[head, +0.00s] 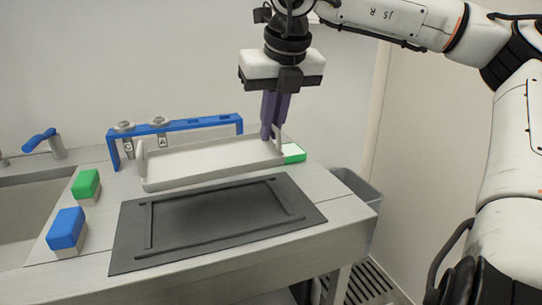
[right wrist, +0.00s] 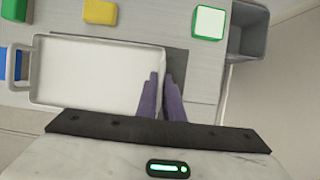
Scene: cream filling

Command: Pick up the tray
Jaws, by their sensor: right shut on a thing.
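A long white tray (head: 215,159) with upright end handles is behind the dark mat (head: 220,215) on the worktop. It also shows in the right wrist view (right wrist: 90,75), with its far handle (right wrist: 12,68) at the left. My right gripper (head: 271,136) points down at the tray's right end. Its purple fingers (right wrist: 162,95) are shut on the handle there, which they mostly hide. I cannot tell whether the tray's underside touches the worktop. My left gripper is not in view.
A blue rack (head: 185,125) stands behind the tray. A green-and-white block (head: 293,153) lies by its right end. Green (head: 86,184) and blue (head: 66,228) blocks stand at left near the sink (head: 25,215). A grey bin (head: 357,190) is past the right edge.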

